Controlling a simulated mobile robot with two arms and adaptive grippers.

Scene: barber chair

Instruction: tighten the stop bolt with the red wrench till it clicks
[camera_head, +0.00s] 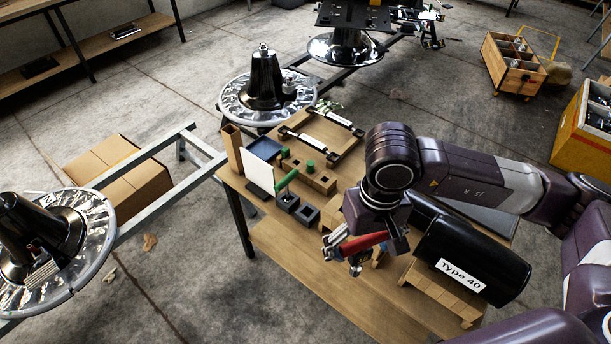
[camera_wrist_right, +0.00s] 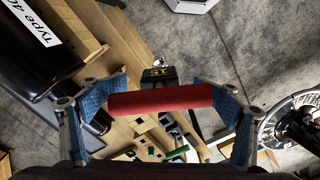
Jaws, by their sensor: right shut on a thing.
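My right gripper (camera_head: 345,252) is shut on the red wrench (camera_head: 362,245), above the front part of the wooden table. In the right wrist view the wrench's red handle (camera_wrist_right: 160,99) lies across between the two blue-padded fingers of the right gripper (camera_wrist_right: 162,100). A dark block with yellow "15" marking (camera_wrist_right: 158,76) shows just beyond the handle. A black cylinder labelled "Type 40" (camera_head: 480,265) lies on a wooden cradle (camera_head: 440,292) right of the gripper. I cannot pick out the stop bolt in either view. My left gripper is not in view.
The wooden table (camera_head: 300,262) bears a wooden block with green pegs (camera_head: 310,175), small black blocks (camera_head: 306,214), a blue tray (camera_head: 264,148) and a white panel (camera_head: 258,175). Chair bases on metal rails stand behind and left. The table's front left part is bare.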

